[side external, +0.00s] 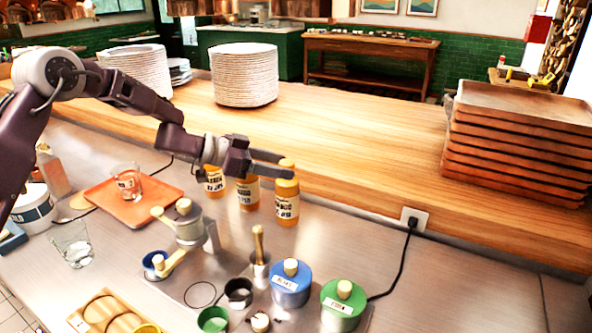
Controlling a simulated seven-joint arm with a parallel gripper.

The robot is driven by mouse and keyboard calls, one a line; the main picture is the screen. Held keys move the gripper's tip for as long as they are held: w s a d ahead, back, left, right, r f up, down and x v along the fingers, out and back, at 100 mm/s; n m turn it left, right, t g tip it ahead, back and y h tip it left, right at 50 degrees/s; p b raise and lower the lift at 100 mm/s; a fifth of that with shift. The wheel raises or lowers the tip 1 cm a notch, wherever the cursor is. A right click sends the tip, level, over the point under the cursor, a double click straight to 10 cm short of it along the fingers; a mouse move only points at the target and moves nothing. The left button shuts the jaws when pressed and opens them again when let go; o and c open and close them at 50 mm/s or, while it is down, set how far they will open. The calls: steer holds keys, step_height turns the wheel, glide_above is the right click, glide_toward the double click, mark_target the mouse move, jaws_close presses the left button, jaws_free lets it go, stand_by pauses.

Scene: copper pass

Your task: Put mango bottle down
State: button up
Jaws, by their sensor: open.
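Three orange mango bottles with white labels stand upright in a row on the steel counter, against the raised wooden ledge. They are the right bottle (286,204), the middle bottle (248,194) and the left bottle (214,182). My gripper (272,168) is open, its fingers pointing right at the height of the right bottle's cap. The fingers partly hide the tops of the middle and left bottles. One finger passes close to the right bottle's cap; I cannot tell whether it touches.
A portafilter stand (188,225), a wooden-handled tamper (259,250), a blue canister (291,283) and a green canister (343,305) stand in front. An orange tray (165,192) holds a glass. Plate stacks (244,75) and stacked wooden trays (515,145) occupy the ledge. Counter at right is clear beyond the cable.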

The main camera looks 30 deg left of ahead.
steer(key=v, duration=0.6)
steer(key=shift+s+a, duration=0.25)
step_height(320, 180, up, 8)
steer(key=a+n+t+y, duration=0.2)
steer(key=t+y, duration=0.1)
steer(key=y, duration=0.1)
steer(key=s+a+r+n+y, duration=0.4)
steer(key=s+r+y, duration=0.3)
steer(key=s, duration=0.2)
steer(key=s+d+f+n+g, duration=0.1)
steer(key=s+d+f+g, duration=0.1)
steer(key=s, duration=0.8)
steer(key=s+d+f+n+g+h, duration=0.1)
steer(key=s+f+g, duration=0.1)
steer(key=s, duration=0.8)
steer(key=s+d+f+n+g, duration=0.1)
steer(key=s+f, duration=0.3)
steer(key=s, duration=0.6)
steer(key=shift+s+d+f+g+h, duration=0.2)
steer(key=shift+s+d+g+h, duration=0.1)
steer(key=shift+d+g, duration=0.55)
